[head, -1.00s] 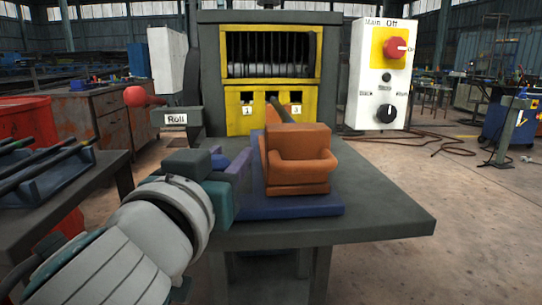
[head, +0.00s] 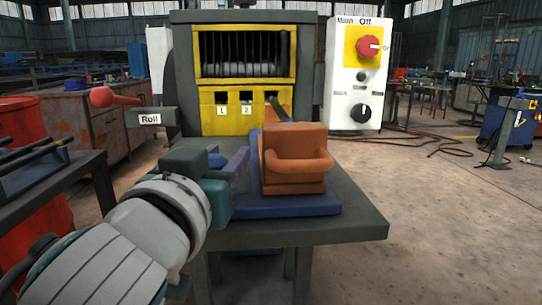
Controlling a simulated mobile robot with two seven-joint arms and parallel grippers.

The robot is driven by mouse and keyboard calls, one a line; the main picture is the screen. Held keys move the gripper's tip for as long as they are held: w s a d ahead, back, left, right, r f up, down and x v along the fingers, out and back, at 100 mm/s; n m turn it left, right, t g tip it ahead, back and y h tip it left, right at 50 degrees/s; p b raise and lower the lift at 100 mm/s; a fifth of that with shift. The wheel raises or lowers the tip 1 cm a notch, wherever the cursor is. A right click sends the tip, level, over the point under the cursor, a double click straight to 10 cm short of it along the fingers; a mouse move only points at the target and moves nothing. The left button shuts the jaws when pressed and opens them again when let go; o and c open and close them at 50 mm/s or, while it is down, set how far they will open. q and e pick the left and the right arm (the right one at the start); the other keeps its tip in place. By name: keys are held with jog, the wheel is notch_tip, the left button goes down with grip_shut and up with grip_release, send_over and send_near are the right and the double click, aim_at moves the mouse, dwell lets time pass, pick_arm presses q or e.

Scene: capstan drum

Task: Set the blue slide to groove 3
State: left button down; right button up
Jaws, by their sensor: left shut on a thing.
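The blue slide (head: 285,206) is a flat blue plate on the grey table (head: 345,228), with an orange armchair-shaped block (head: 297,165) on top. My right gripper is not in view.
The machine's drum (head: 243,55) sits behind dark bars above the openings. A lever with a red knob (head: 101,97) and a "Roll" sign (head: 149,119) stand left. A white control box (head: 358,75) with a red switch is right. A rack of rods (head: 38,162) stands at far left.

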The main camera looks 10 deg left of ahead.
pick_arm(q)
jog(key=shift+d+h, duration=0.25)
jog(key=shift+h, duration=0.05)
jog(key=c, duration=0.8)
grip_release()
jog(key=shift+c, duration=0.2)
jog(key=o, duration=0.3)
jog(key=shift+d, duration=0.15)
jog(key=shift+o, duration=0.4)
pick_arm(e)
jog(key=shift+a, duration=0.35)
pick_arm(q)
jog(key=s, duration=1)
jog(key=shift+p, duration=0.3)
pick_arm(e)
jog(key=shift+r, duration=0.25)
pick_arm(q)
jog(key=shift+r, duration=0.1)
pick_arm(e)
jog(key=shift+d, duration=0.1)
